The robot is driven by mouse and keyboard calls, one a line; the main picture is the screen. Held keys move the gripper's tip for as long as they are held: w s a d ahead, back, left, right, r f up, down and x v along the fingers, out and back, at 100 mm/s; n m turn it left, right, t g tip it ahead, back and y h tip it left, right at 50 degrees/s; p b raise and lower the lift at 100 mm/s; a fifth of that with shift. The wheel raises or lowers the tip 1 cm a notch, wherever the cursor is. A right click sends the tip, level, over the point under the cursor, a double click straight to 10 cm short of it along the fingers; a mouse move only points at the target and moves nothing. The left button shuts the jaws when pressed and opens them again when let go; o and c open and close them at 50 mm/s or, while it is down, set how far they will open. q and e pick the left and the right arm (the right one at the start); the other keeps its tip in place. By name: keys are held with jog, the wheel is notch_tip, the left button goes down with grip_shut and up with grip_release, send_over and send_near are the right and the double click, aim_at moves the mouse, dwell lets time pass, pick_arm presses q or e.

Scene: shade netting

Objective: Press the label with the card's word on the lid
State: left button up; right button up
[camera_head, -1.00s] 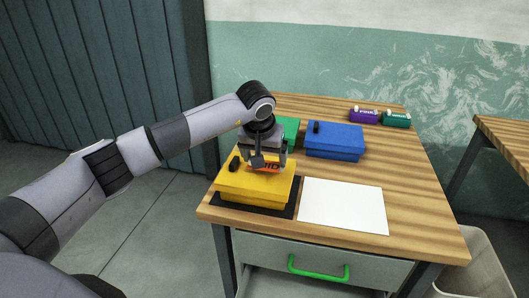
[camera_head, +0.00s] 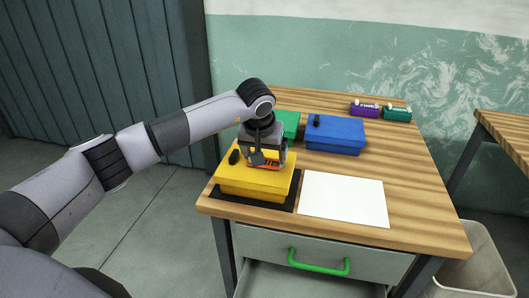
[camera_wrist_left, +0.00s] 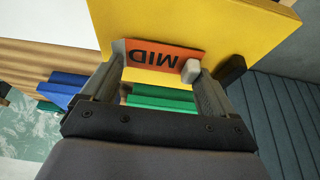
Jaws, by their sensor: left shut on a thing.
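My left gripper (camera_head: 262,160) is shut on an orange label (camera_wrist_left: 160,55) and holds it over the lid of the yellow box (camera_head: 250,186). In the head view the gripper partly covers the label (camera_head: 268,166). The label is at or close above the yellow lid (camera_wrist_left: 235,25); I cannot tell if it touches. A black knob (camera_head: 234,157) stands at the lid's left side. A white sheet (camera_head: 343,199) lies right of the box; no word can be read on it. My right gripper is not seen.
A green box (camera_head: 289,124) and a blue box (camera_head: 335,136) with a black knob stand behind. A purple block (camera_head: 364,109) and a teal block (camera_head: 397,113) lie at the back right. A dark mat (camera_head: 285,203) is under the yellow box. A drawer's green handle (camera_head: 318,264) is below.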

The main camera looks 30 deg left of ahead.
pick_arm(q)
jog(key=shift+f, duration=0.45)
dwell(0.6)
jog(key=o, duration=0.8)
jog(key=shift+c, duration=0.2)
jog(key=b+v, duration=0.1)
jog(key=v, duration=0.6)
jog(key=shift+r, duration=0.15)
jog(key=shift+s, duration=0.1)
